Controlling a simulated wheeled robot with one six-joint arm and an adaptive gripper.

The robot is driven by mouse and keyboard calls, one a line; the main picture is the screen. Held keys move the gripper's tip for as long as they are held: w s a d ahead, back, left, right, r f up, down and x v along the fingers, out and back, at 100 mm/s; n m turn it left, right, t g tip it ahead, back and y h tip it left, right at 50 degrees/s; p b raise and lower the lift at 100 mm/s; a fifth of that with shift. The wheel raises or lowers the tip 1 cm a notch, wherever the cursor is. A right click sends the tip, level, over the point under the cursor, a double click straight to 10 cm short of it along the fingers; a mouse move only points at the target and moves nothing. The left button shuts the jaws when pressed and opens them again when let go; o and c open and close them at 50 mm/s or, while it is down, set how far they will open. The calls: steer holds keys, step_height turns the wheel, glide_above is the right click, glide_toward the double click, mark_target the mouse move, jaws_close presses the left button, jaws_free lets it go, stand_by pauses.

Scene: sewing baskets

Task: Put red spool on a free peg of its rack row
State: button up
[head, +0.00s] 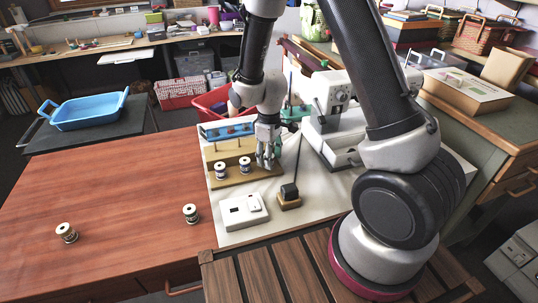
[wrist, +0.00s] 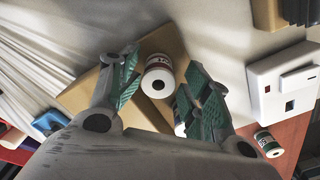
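A spool with a red label and white ends (wrist: 158,76) shows in the wrist view, over the tan wooden rack (wrist: 92,80). My gripper (wrist: 161,72) is open, with one finger on each side of this spool and gaps between. In the head view my gripper (head: 267,163) is low at the right end of the rack (head: 234,181) and seems to hide the spool. Two dark-labelled spools (head: 220,169) and (head: 245,165) stand on the rack to its left. Another spool in the wrist view (wrist: 180,128) is mostly covered by my right finger. Whether the red spool is seated on a peg is unclear.
A green-labelled spool (head: 190,213) and another spool (head: 66,232) stand on the reddish table (head: 120,200). A white box (head: 243,211) and a dark block on a wooden base (head: 289,197) are in front of the rack. A sewing machine (head: 330,100) stands behind on the right.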

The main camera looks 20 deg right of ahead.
steer(key=shift+w+r, duration=0.1)
steer(key=shift+w, duration=0.1)
step_height(320, 180, up, 12)
steer(key=shift+s, duration=0.15)
stand_by(0.4)
steer(key=s+d+r+m+t, duration=0.2)
steer(key=s+d+r+m, duration=0.2)
steer(key=s+d+r, duration=0.3)
steer(key=s+d+r+m+t, duration=0.2)
steer(key=s+d+r+m, duration=0.3)
steer(key=s+r, duration=0.7)
steer(key=s+d, duration=0.2)
steer(key=s, duration=0.1)
steer(key=shift+d, duration=0.4)
